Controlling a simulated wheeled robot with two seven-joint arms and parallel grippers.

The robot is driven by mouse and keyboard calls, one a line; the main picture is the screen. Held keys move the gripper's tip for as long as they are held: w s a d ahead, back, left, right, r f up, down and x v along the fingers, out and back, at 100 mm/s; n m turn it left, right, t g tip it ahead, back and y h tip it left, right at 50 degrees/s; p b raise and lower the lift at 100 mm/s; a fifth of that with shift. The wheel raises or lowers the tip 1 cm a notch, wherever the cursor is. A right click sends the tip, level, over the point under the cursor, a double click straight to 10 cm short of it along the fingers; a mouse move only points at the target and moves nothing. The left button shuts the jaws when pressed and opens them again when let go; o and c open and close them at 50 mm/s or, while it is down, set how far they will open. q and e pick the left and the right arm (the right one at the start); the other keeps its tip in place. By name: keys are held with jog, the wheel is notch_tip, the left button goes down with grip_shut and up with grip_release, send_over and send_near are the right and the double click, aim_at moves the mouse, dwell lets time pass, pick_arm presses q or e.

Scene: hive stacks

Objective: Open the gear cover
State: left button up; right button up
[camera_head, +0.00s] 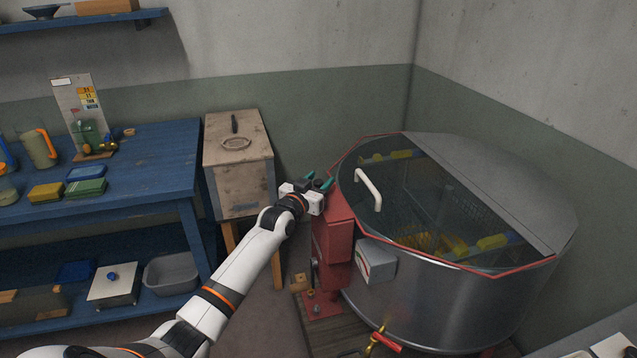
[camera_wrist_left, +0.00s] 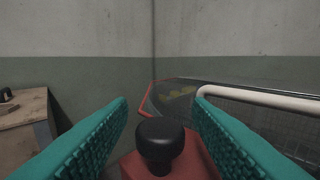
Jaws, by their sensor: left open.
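The gear cover appears to be the red housing (camera_head: 338,235) on the left side of the steel drum. Its red top also shows in the left wrist view (camera_wrist_left: 195,165), with a black knob (camera_wrist_left: 160,145) standing on it. My left gripper (camera_head: 319,182) is at the top of this housing, open. In the left wrist view its teal fingers (camera_wrist_left: 160,105) lie on either side of the knob, with gaps visible; I cannot tell whether either touches it. In the head view the gripper partly hides the knob. My right gripper is not in view.
The steel drum (camera_head: 440,305) has a clear lid with a white handle (camera_head: 368,189), close right of my gripper. A grey control box (camera_head: 376,261) sits on the drum's front. A wooden box (camera_head: 237,185) and a blue workbench (camera_head: 150,165) stand to the left.

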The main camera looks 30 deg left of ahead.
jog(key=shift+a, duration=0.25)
pick_arm(q)
grip_shut()
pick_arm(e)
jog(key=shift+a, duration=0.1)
